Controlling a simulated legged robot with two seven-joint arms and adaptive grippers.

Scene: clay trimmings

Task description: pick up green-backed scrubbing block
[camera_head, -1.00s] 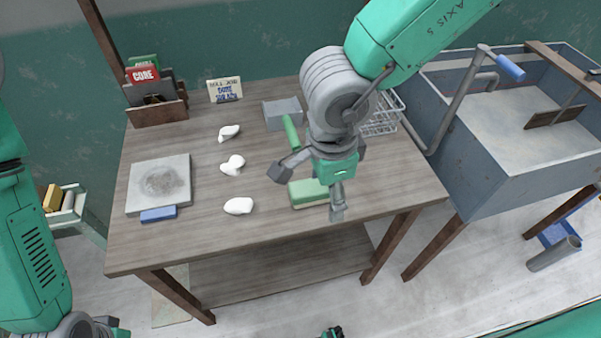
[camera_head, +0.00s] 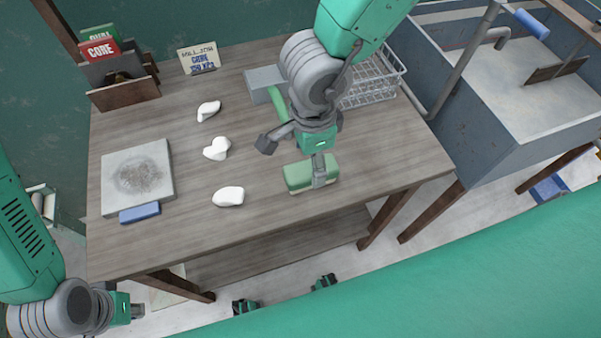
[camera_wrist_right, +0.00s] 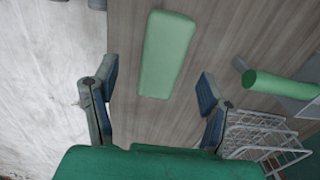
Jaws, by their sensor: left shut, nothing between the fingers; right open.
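The green-backed scrubbing block (camera_head: 297,177) lies on the table near its front right edge, green side up with a pale layer beneath. My right gripper (camera_head: 293,162) is open above it, and one finger hides part of the block's right end in the head view. In the right wrist view the block (camera_wrist_right: 167,55) lies beyond the open fingers (camera_wrist_right: 157,85), its near end in line with the gap between them. I see no contact. My left gripper (camera_head: 137,310) is shut and empty at the lower left, off the table's front edge.
White clay lumps (camera_head: 228,196) lie left of the block. A stained slab (camera_head: 137,180) and blue block (camera_head: 139,212) are further left. A green cylinder (camera_wrist_right: 280,88) and wire rack (camera_head: 372,85) lie behind, right of my gripper in the wrist view. A sink (camera_head: 510,115) stands right.

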